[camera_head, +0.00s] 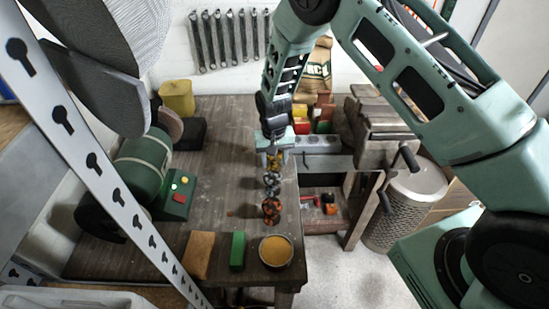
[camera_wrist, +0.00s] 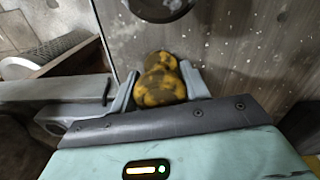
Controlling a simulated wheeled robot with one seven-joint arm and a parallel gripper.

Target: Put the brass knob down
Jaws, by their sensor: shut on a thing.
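The brass knob (camera_wrist: 160,82), mottled yellow and black, sits between the two fingers of my gripper (camera_wrist: 161,90) in the wrist view. My gripper (camera_head: 275,155) is shut on it. In the head view the knob (camera_head: 275,161) shows as a small yellowish patch under the gripper, above the wooden workbench (camera_head: 225,190). How far it is from the bench top, or whether it touches, I cannot tell. A grey knob-like piece (camera_head: 272,184) and a copper-coloured one (camera_head: 271,210) stand on the bench in front of the gripper.
A green bench grinder (camera_head: 145,160) stands at left. A brown block (camera_head: 198,255), a green block (camera_head: 238,250) and a round tin (camera_head: 276,251) line the front edge. A vise (camera_head: 375,125) is at right. The bench between grinder and knobs is clear. A dark round thing (camera_wrist: 158,8) shows beyond the fingers.

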